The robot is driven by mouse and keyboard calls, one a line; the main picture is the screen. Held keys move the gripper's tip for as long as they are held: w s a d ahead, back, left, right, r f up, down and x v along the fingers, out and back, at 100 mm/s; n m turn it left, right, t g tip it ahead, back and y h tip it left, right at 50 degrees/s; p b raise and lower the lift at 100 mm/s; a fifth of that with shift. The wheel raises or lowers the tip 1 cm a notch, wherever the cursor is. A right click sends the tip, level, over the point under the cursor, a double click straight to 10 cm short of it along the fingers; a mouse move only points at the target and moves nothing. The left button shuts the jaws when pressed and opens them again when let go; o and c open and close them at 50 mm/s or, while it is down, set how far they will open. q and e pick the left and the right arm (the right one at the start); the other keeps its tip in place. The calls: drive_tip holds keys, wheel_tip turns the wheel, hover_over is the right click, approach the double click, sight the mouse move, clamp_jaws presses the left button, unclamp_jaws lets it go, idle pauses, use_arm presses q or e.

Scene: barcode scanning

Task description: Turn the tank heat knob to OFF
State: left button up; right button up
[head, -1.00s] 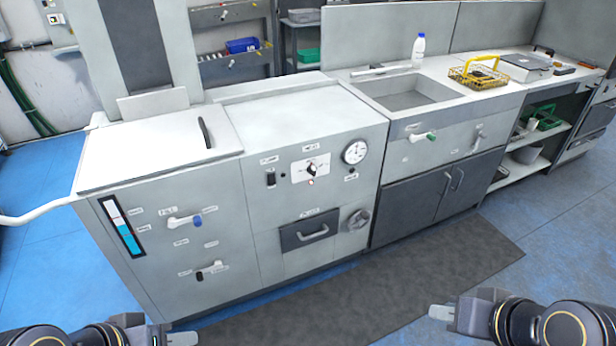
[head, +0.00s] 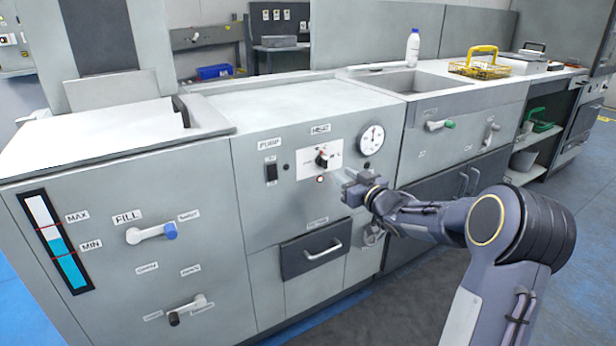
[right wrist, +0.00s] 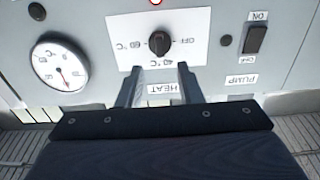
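The tank heat knob (head: 322,158) is a small black knob on a white plate under the HEAT label. In the upside-down right wrist view, the knob (right wrist: 159,43) has OFF on one side, 60 °C opposite and 40 °C between them. I cannot tell surely where it points. My right gripper (head: 354,190) is in front of the panel, right of and below the knob in the head view. In the right wrist view its two fingers are apart and empty (right wrist: 160,70), pointing toward the knob without visibly touching it. My left gripper is out of view.
A PUMP switch (head: 271,173) is left of the knob and a round gauge (head: 371,139) is right. A red light (head: 320,179) is just below.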

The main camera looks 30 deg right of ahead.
sight(327, 163)
drive_tip(key=w, duration=0.4)
drive_tip(key=w+b, duration=0.1)
drive_tip(key=w, duration=0.2)
drive_tip(key=shift+a+r, duration=0.1)
drive_tip(key=shift+a, duration=0.2)
drive_tip(key=shift+c, duration=0.2)
clamp_jaws()
